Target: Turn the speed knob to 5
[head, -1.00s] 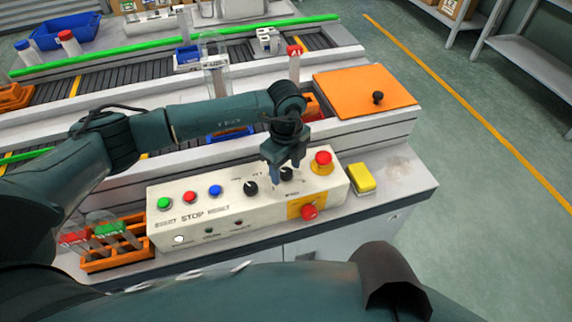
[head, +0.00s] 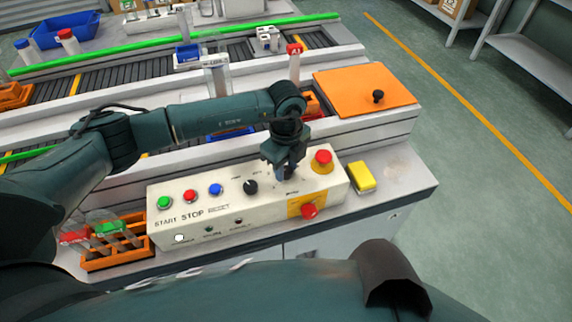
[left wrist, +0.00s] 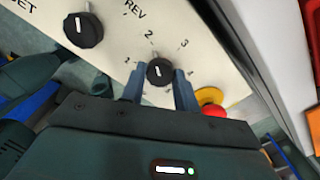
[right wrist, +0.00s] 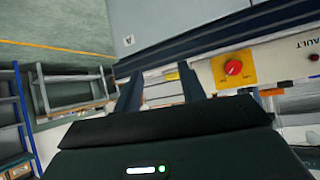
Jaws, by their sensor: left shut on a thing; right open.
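The speed knob (left wrist: 160,72) is black and round with a white line, on the cream control panel (head: 205,217). In the left wrist view the numbers 1 to 4 show around it; I cannot make out a 5. The line lies nearly upright in that view; I cannot tell which end points. My left gripper (left wrist: 160,90) is shut on this knob, one finger on each side; in the head view the gripper (head: 286,172) hides most of the knob. My right gripper (right wrist: 160,88) is open and empty, away from the panel's knobs.
A second black knob (head: 250,187) sits left of the gripper. A red emergency button (head: 322,157) is close on the right, a red rotary switch (head: 309,211) in front. Green, red and blue buttons line the panel's left. A yellow block (head: 361,178) lies beside the panel.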

